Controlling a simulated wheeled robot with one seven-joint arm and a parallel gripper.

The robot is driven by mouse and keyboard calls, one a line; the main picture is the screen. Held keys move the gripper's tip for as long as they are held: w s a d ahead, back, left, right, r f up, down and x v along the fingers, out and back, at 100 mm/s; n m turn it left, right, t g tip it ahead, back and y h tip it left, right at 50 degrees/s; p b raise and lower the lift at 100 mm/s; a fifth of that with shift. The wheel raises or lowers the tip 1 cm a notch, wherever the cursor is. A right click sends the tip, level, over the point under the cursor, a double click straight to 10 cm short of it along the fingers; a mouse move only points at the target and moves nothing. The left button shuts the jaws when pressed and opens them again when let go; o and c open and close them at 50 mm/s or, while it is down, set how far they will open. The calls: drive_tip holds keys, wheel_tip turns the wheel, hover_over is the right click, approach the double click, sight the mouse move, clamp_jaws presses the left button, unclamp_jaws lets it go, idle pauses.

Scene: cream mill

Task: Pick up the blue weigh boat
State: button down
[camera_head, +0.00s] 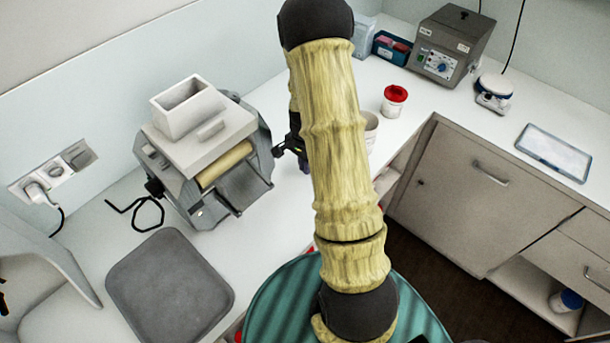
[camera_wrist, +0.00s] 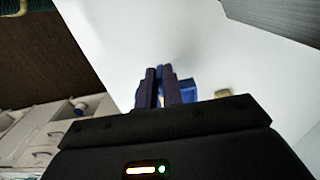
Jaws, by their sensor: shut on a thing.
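The blue weigh boat (camera_wrist: 188,90) shows in the wrist view as a small blue patch beside and behind the fingers. The rest of it is hidden by my gripper. My gripper (camera_wrist: 160,88) has its two dark fingers close together, shut on the boat, over a white surface. In the head view, my gripper (camera_head: 292,146) is mostly hidden behind my arm, just right of the mill. I cannot make out the boat there, nor tell whether it touches the counter.
The grey mill (camera_head: 205,150) with a white hopper stands close left of my gripper. A grey mat (camera_head: 170,287) lies in front of it. A red-lidded jar (camera_head: 394,99) and a white cup (camera_head: 371,130) stand to the right. A grey instrument (camera_head: 452,45) stands at the back.

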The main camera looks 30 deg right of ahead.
drive_tip(key=shift+r+b, duration=0.3)
drive_tip(key=shift+r, duration=1.35)
